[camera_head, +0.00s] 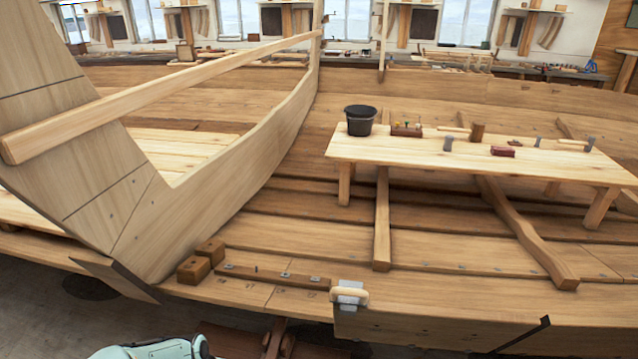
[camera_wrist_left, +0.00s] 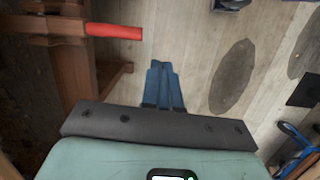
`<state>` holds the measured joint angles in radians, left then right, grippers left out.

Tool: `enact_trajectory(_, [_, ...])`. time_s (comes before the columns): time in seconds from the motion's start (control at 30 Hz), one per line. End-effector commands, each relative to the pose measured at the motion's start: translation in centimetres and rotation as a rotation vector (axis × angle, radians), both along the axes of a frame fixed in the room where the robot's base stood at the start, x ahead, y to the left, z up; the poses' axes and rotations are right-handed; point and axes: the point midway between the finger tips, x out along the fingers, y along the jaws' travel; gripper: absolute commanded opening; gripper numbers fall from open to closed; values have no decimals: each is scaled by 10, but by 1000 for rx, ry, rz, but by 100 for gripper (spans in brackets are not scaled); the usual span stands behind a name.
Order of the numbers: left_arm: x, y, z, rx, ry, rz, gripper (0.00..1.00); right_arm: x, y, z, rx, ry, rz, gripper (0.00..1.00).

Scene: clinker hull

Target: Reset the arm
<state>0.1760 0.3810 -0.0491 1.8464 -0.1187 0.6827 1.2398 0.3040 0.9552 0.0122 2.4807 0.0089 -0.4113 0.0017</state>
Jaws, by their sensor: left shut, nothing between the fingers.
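My left gripper (camera_wrist_left: 162,72) shows in the left wrist view as two blue fingers lying side by side. They are shut with nothing between them and point over a bare plank floor. The dark grey bracket and the pale green wrist body fill the lower part of that view. In the head view only a rounded pale green part of my own arm shows at the bottom edge, left of centre, and its fingers are hidden. My right gripper is in neither view.
A wooden frame (camera_wrist_left: 75,48) with a red bar (camera_wrist_left: 115,31) stands left of the fingers; blue-handled tools (camera_wrist_left: 300,150) lie lower right. In the head view the planked hull (camera_head: 270,215) lies ahead, with a bench (camera_head: 480,158) bearing a black bucket (camera_head: 360,120) and several tools.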

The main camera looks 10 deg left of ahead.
Motion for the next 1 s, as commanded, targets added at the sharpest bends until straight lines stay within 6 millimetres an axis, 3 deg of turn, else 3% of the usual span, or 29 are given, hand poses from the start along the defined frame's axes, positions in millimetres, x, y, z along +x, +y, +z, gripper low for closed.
enact_trajectory(0.17, [-52, -45, -63, -59, -17, -307, 0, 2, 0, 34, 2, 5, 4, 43])
enact_trajectory(0.3, [-121, -88, -101, -112, -73, -613, 0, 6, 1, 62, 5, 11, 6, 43])
enact_trajectory(0.4, [-167, -111, -108, -136, -115, -797, 0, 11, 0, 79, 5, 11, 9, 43])
enact_trajectory(0.5, [-200, -127, -107, -148, -150, -934, 0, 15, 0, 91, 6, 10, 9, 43])
enact_trajectory(0.7, [-225, -137, -104, -150, -185, -1053, 0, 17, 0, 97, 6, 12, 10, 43])
enact_trajectory(1.0, [-224, -137, -104, -148, -188, -1056, 0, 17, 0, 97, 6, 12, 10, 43])
